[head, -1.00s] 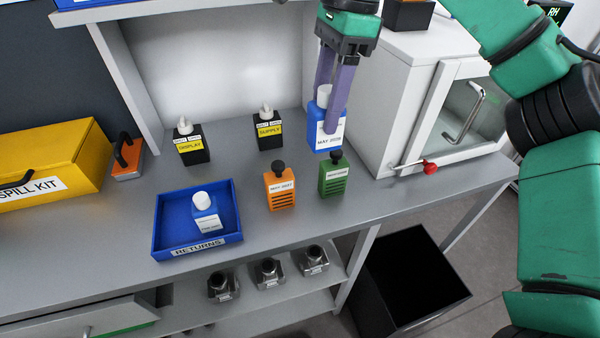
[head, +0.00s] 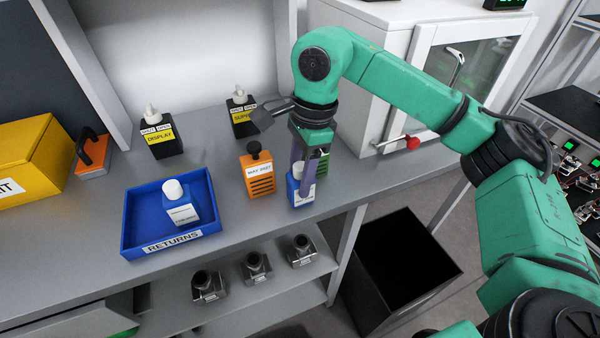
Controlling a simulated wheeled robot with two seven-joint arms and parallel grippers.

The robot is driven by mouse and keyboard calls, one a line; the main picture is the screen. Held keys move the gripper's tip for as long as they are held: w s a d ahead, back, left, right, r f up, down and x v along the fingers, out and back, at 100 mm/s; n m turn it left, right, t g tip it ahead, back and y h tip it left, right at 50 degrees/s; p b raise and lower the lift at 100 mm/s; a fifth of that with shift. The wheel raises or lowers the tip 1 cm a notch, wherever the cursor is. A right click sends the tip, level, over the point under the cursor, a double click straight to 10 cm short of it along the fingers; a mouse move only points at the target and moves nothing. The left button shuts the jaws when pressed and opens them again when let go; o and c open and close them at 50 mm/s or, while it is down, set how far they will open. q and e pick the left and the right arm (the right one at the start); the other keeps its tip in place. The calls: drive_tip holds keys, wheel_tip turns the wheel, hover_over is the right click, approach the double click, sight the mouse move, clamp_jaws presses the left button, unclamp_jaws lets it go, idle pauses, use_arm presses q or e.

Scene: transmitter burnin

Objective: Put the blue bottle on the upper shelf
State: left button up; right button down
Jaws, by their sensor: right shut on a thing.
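My right gripper (head: 303,187) points down near the bench's front edge, its purple fingers shut on a blue bottle (head: 294,194) with a white label. The bottle is upright, just right of and nearer than the orange bottle; whether it touches the bench I cannot tell. The fingers hide part of it. A second blue bottle (head: 181,207) with a white cap stands in the blue returns tray (head: 128,235). The upper shelf's board is out of view; only its side upright (head: 85,70) shows at upper left. My left gripper is not in view.
The orange bottle (head: 259,176) stands beside the held bottle; a green one is mostly hidden behind my gripper. Black display (head: 160,138) and supply (head: 241,116) bottles stand behind. A white cabinet (head: 375,85) is at right, a black bin (head: 400,270) below the edge.

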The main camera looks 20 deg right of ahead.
drive_tip(key=c, duration=0.8)
unclamp_jaws()
drive_tip(key=shift+f, duration=0.15)
drive_tip(key=o, duration=0.5)
drive_tip(key=shift+c, duration=0.2)
